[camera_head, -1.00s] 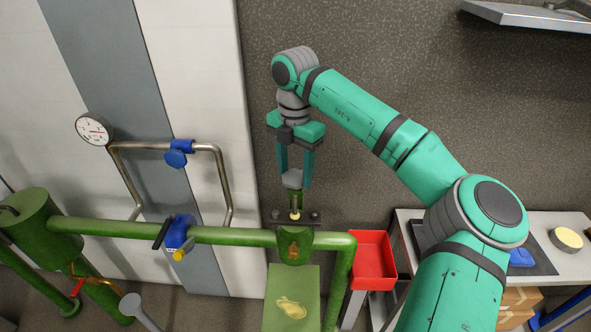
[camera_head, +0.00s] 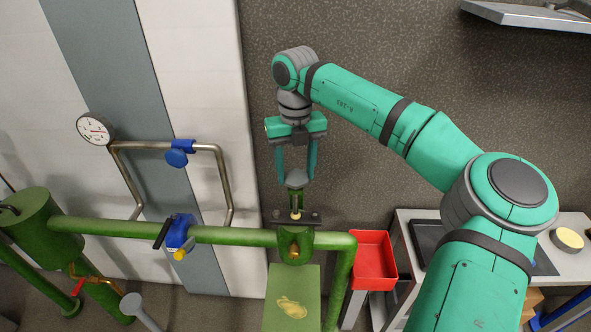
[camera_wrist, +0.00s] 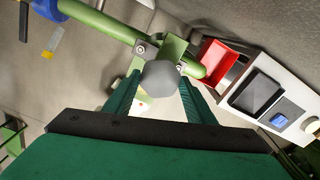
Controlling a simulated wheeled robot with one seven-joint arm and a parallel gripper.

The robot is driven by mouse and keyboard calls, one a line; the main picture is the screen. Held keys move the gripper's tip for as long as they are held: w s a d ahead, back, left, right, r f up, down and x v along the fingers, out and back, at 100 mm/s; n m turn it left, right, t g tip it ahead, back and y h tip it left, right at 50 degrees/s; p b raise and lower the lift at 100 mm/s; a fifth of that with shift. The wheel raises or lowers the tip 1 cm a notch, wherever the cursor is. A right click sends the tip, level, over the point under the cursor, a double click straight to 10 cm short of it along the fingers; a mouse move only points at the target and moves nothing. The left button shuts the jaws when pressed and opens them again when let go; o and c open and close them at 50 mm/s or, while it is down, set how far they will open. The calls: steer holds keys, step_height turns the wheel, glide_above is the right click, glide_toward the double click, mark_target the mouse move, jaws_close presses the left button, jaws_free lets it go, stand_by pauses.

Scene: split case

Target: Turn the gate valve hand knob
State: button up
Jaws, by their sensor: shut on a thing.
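The gate valve's hand knob (camera_head: 296,178) is a small grey piece on top of an upright green and brass stem (camera_head: 296,202). In the wrist view the knob (camera_wrist: 160,82) is a rounded grey shape in the middle. My gripper (camera_head: 297,183) points straight down from above, with its two green fingers on opposite sides of the knob, shut on it. In the wrist view the fingers of my gripper (camera_wrist: 157,88) run up to both sides of the knob. The contact faces are partly hidden. The green valve body (camera_head: 294,244) sits on the pipe below.
A green pipe (camera_head: 120,230) runs left from the valve, with a blue fitting (camera_head: 180,232) on it. A red bin (camera_head: 373,262) stands just right of the valve. A bent metal pipe (camera_head: 225,180) and a gauge (camera_head: 95,129) are at left. A table (camera_head: 565,270) stands at right.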

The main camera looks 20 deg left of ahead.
mark_target(296, 176)
steer(key=n, duration=0.5)
steer(key=shift+r+n, duration=0.1)
steer(key=shift+n, duration=0.2)
steer(key=n, duration=1)
steer(key=shift+n, duration=0.4)
steer(key=n, duration=0.5)
steer(key=shift+n, duration=0.4)
steer(key=o, duration=1.1)
steer(key=shift+c, duration=0.2)
step_height(296, 176, up, 11)
